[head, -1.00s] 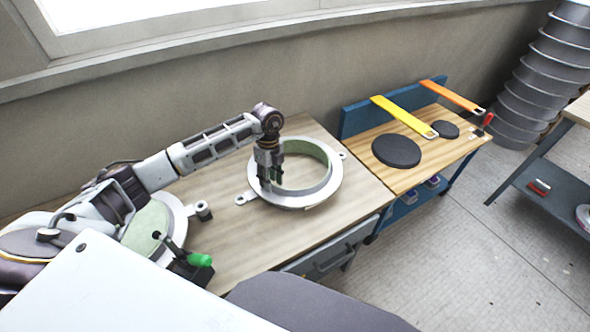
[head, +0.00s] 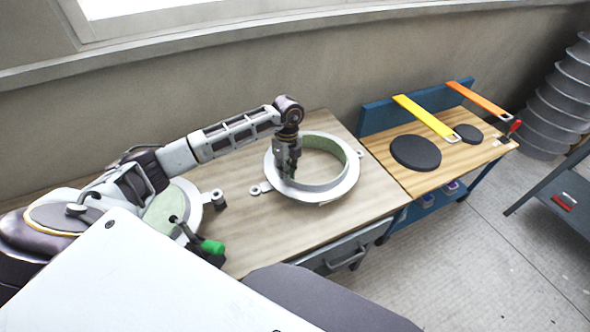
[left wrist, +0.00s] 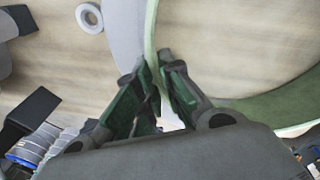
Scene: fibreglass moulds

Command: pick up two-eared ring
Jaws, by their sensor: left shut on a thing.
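The two-eared ring (head: 335,190) is a pale grey flanged ring with a green inner wall and a small ear on each side. It sits on the wooden bench top and looks flat on it. My left gripper (head: 288,172) points down at the ring's left side and is shut on its upright wall. In the left wrist view, the two dark green fingers (left wrist: 158,68) pinch the thin wall of the ring (left wrist: 151,28), with the flange to one side and bench wood inside. The fingers hide a small part of the wall. My right gripper is out of view.
A wood-topped blue cart (head: 400,182) at right carries black discs (head: 415,152) and yellow and orange strips. The wall runs behind.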

